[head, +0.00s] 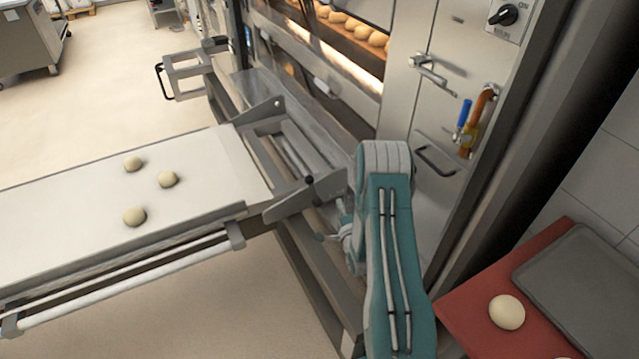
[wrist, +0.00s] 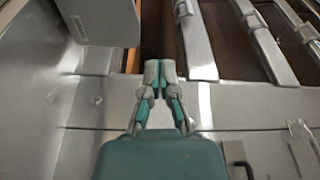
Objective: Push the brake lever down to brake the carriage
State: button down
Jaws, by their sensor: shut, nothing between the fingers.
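The carriage (head: 262,104) is a grey metal frame at the oven front, at the end of the pale loading board (head: 60,197). A small black knob (head: 309,180) sits on its near side plate; I cannot tell for certain that this is the brake lever. My gripper (head: 322,237) is low beside the carriage's near end, partly hidden behind my teal arm. In the wrist view my gripper (wrist: 159,68) is shut and empty, its tips together over grey metal near a dark gap. No contact with a lever can be made out. A grey plate (wrist: 104,22) is at upper left there.
Three dough balls lie on the board. The lit oven deck (head: 345,30) holds several loaves. A red table (head: 478,297) with a dark tray (head: 585,285) stands at right. Open floor lies left.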

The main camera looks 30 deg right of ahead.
send_over(314, 192)
jog(key=s+d, duration=0.1)
jog(key=s, duration=0.1)
jog(key=shift+d+f, duration=0.1)
dwell(0.3)
jog(key=shift+s, duration=0.1)
jog(key=shift+a+n, duration=0.4)
